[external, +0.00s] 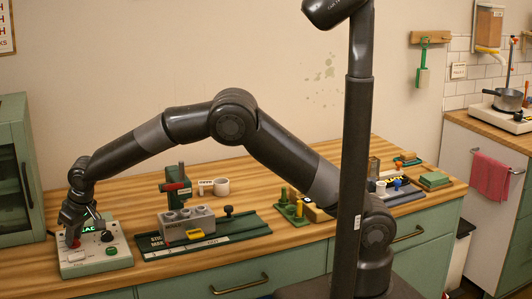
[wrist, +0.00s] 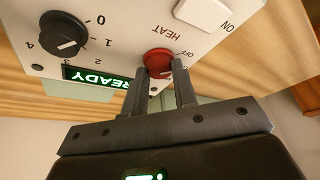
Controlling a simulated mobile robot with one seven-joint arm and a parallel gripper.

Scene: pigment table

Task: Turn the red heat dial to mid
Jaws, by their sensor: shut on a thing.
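The red heat dial (wrist: 158,62) sits on the face of a white control box (wrist: 120,25), between my two fingers in the wrist view. The word HEAT is printed beside it, and OFF shows near its edge. My gripper (wrist: 162,75) is shut on the red dial. The dial's pointer and the rest of its scale are hidden or too small to read. In the external view my gripper (external: 75,230) is at the left end of the counter, over the control box (external: 100,262), and the red dial (external: 76,243) shows just below the fingers.
A black dial (wrist: 63,35) numbered 0 to 4, a green READY display (wrist: 90,78) and a white ON switch (wrist: 205,12) share the panel. A green cabinet (external: 15,170) stands at the left.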

